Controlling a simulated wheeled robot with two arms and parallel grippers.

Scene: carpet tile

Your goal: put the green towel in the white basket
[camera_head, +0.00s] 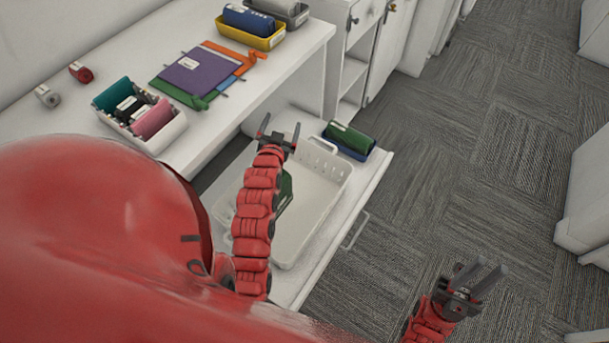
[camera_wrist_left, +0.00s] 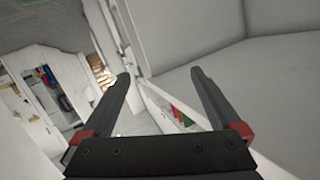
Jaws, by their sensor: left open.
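The white basket (camera_head: 322,178) stands in the pulled-out white drawer below the counter. A dark green item (camera_head: 285,188), seemingly a towel, lies in the basket, partly hidden behind my left arm. My left gripper (camera_head: 281,126) is open and empty above the far left end of the basket, apart from both green items. Its spread fingers also show in the left wrist view (camera_wrist_left: 160,76), with nothing between them. My right gripper (camera_head: 482,277) is open and empty over the carpet.
On the counter are a white bin (camera_head: 173,131) with teal and pink rolls, a folded purple cloth (camera_head: 197,72) on coloured ones, a yellow bin (camera_head: 262,41) and two small rolls. The drawer front has a handle (camera_head: 356,230). Carpet floor (camera_head: 450,150) is clear on the right.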

